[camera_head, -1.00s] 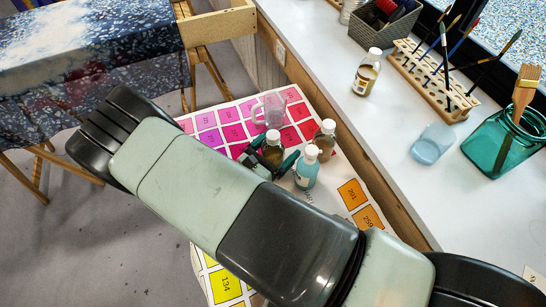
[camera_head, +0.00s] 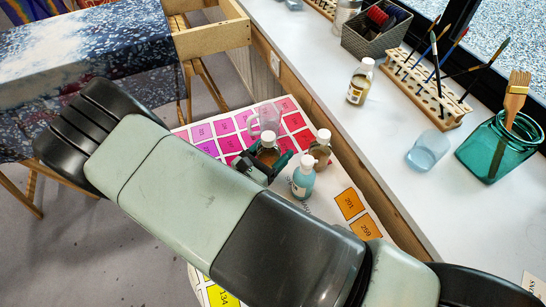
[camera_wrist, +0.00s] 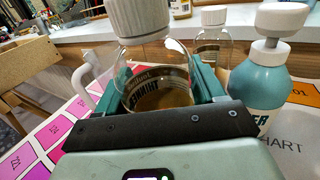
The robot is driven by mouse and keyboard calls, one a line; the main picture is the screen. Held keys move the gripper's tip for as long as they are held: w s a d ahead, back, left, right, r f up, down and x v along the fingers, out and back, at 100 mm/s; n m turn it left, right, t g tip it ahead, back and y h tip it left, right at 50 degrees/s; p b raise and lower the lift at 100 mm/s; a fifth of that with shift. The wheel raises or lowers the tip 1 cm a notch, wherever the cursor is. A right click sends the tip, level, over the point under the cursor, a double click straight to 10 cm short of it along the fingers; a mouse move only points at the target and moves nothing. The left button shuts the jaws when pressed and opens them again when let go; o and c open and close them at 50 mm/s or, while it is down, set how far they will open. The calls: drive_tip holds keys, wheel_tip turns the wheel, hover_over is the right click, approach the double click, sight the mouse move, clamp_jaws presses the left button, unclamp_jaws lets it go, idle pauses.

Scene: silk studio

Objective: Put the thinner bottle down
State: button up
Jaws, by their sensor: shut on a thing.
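My gripper (camera_head: 264,166) is shut on a clear bottle (camera_head: 268,152) with a white cap and brown liquid inside. In the wrist view the held bottle (camera_wrist: 158,70) stands between the green fingers (camera_wrist: 163,92), close to the camera. Its base is hidden by the gripper, so I cannot tell whether it touches the table. A second white-capped brown bottle (camera_head: 320,154) stands to the right; it shows behind the right finger in the wrist view (camera_wrist: 211,48). A teal bottle with a white top (camera_head: 303,183) stands nearer, to the right of my gripper.
A clear mug (camera_head: 264,119) stands just behind the held bottle. The colour chart (camera_head: 345,190) covers the low table, with free room right of the bottles. The white counter (camera_head: 385,125) at right holds another bottle (camera_head: 359,84), a brush rack (camera_head: 432,88) and glass vessels.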

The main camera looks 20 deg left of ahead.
sight(272, 134)
wheel_tip(272, 134, up, 7)
wheel_tip(272, 134, up, 14)
drive_tip(key=w+d, duration=1)
drive_tip(key=w, duration=0.2)
drive_tip(key=w+d+h, duration=0.1)
drive_tip(key=w+d, duration=0.2)
drive_tip(key=d, duration=0.5)
drive_tip(key=w+d, duration=0.3)
drive_tip(key=d, duration=0.4)
drive_tip(key=shift+m+g, duration=0.3)
drive_tip(key=shift+m, duration=0.1)
drive_tip(key=f, duration=1.5)
drive_tip(key=shift+w+d+f, duration=0.15)
drive_tip(key=shift+w+d, duration=0.05)
